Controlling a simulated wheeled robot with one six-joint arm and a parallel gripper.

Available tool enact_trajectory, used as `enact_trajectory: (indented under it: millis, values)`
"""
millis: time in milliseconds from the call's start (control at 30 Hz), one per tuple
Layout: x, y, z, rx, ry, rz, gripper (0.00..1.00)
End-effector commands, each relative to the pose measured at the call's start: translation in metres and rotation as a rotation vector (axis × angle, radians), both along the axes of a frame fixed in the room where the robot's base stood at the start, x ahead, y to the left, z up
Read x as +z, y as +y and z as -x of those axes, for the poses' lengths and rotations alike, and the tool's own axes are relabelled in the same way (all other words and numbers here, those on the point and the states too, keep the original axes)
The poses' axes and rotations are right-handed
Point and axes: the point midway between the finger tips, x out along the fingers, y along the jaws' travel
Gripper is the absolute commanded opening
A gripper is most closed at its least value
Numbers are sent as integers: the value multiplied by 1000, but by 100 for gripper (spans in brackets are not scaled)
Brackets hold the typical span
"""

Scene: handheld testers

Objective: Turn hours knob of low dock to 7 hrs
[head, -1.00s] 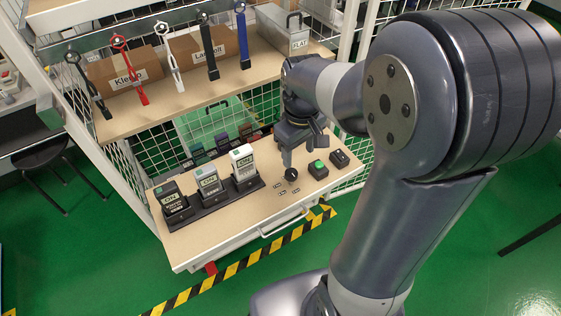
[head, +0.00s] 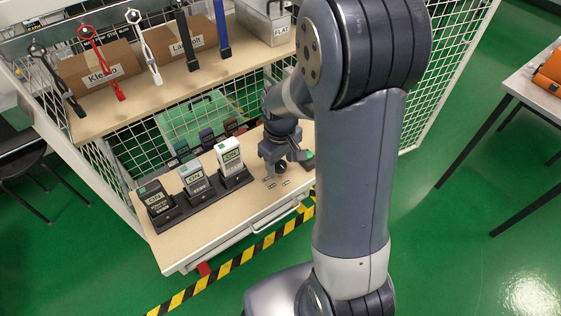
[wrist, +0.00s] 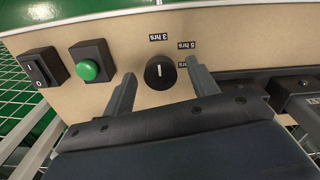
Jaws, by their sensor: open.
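The hours knob (wrist: 160,73) is round and black, with a white pointer line aimed at the "3 hrs" label (wrist: 158,37) in the wrist view. The "5 hrs" label (wrist: 187,44) is to its right; a third label below that is partly hidden by a finger. My gripper (wrist: 160,76) is open, one finger on each side of the knob, with gaps visible. Whether the fingertips are down at knob height is unclear. In the head view the knob (head: 280,167) sits on the low dock's shelf (head: 215,215), just below my gripper (head: 287,158).
A green button (wrist: 87,70) and a black rocker switch (wrist: 42,68) stand left of the knob in the wrist view. Several testers in a black rack (head: 205,199) stand left of my gripper in the head view. An upper shelf (head: 160,92) with hanging tools is above.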

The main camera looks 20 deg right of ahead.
Motion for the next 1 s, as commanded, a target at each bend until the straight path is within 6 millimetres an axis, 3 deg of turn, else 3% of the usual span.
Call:
enact_trajectory:
  millis: [267, 800, 1000]
  values:
    - [-1, 0, 0, 0, 0, 0, 55]
    - [-1, 0, 0, 0, 0, 0, 11]
    - [0, 0, 0, -14, 0, 0, 11]
